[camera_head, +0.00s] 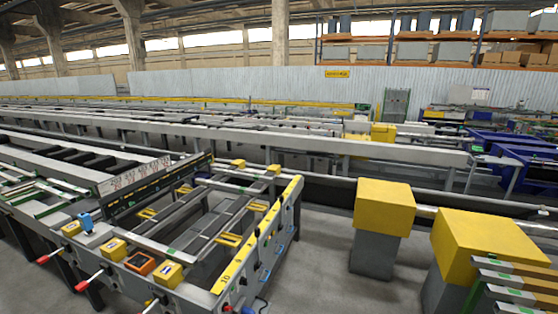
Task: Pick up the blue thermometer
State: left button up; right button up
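A small blue device (85,222), which looks like the blue thermometer, stands on the near left part of the runout table (190,296). A yellow block (71,229) is just left of it, and another yellow block (112,249) is to its lower right. It is small in the picture and its details are hard to tell. Neither of my grippers shows in the head view.
An orange device (140,263) and a yellow block (168,274) sit further right along the same near edge. Red-tipped levers (82,286) stick out below this edge. Large yellow-topped blocks (384,204) stand on the floor to the right.

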aim_at(86, 224)
jog(key=u, duration=1.55)
